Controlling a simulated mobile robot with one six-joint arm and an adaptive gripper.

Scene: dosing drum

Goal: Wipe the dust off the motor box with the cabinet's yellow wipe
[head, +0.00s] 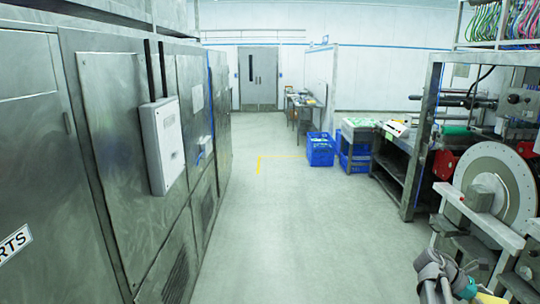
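My gripper (438,278) is at the bottom right, dark grey and partly cut off by the lower edge. Its fingertips are not clear enough to show whether it is open or shut. A small yellow piece (466,289) shows right beside it; I cannot tell whether it is a wipe or part of my arm. Tall grey metal cabinets (108,130) line the left side, with their doors shut. A sign ending in "RTS" (14,243) is on the nearest one. I cannot pick out the motor box or any dust for sure.
A machine with a large pale disc (497,190) and metal frame stands at the right, close to my gripper. Blue crates (320,150) stand beside a workbench (398,143) farther back.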

